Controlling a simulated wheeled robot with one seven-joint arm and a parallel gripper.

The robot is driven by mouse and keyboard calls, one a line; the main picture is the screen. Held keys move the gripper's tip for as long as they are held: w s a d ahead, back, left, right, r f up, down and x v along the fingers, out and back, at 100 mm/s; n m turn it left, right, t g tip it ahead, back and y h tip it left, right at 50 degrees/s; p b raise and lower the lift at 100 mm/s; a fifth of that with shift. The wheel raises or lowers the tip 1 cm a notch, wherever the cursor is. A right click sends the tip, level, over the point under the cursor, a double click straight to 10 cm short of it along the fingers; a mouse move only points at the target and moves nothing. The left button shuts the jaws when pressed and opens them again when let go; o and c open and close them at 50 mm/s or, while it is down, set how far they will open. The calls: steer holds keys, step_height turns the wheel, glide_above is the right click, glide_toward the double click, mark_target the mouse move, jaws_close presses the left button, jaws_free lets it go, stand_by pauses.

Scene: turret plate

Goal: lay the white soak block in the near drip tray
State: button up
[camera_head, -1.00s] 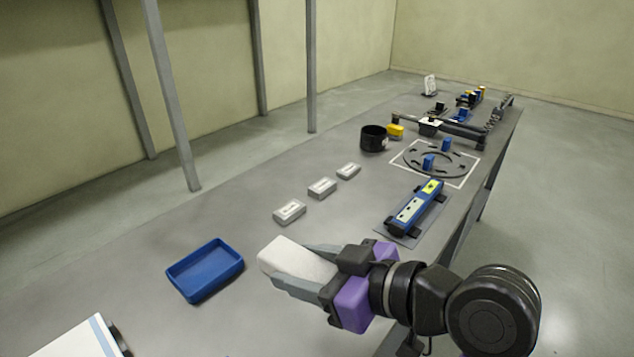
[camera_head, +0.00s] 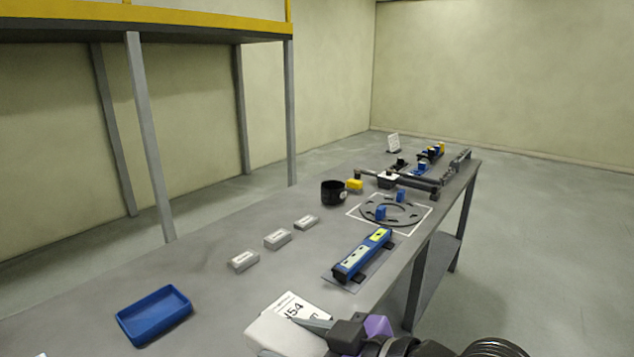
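The white soak block (camera_head: 282,336) is at the bottom edge of the head view, in my gripper (camera_head: 308,338). One grey finger shows along the block's side. The other finger and much of the hand are cut off or hidden. A shallow, empty blue tray (camera_head: 153,316), the only tray in view, lies on the near left part of the table. The block is to the right of the tray, apart from it.
Several small labelled grey-white blocks (camera_head: 277,239) stand in a row beyond the tray. A printed card (camera_head: 292,308) lies behind the held block. A blue fixture (camera_head: 362,256), black cup (camera_head: 334,192) and ring plate (camera_head: 391,211) are farther off. The table between tray and blocks is clear.

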steer(key=shift+s+d+r, duration=0.15)
steer(key=shift+d+r, duration=0.05)
steer(key=shift+d, duration=0.1)
steer(key=w+d+m+t+h, duration=0.3)
steer(key=w, duration=0.4)
steer(key=w+d+f+m+t+h, duration=0.2)
steer(key=d+f+m+h, duration=0.15)
steer(key=d+f, duration=0.6)
steer(key=s+d+f+m+h, duration=0.1)
steer(key=s+d+f, duration=0.2)
steer(key=f, duration=0.5)
steer(key=s+d+f+m+h, duration=0.2)
steer(key=s+d+f, duration=0.2)
steer(key=s+f, duration=0.2)
steer(key=s+d+f+m+t+h, duration=0.1)
steer(key=s+d+f, duration=0.2)
steer(key=f, duration=0.7)
steer(key=shift+s+d+f+m+h, duration=0.35)
steer(key=shift+s+f, duration=0.05)
steer(key=shift+s, duration=0.7)
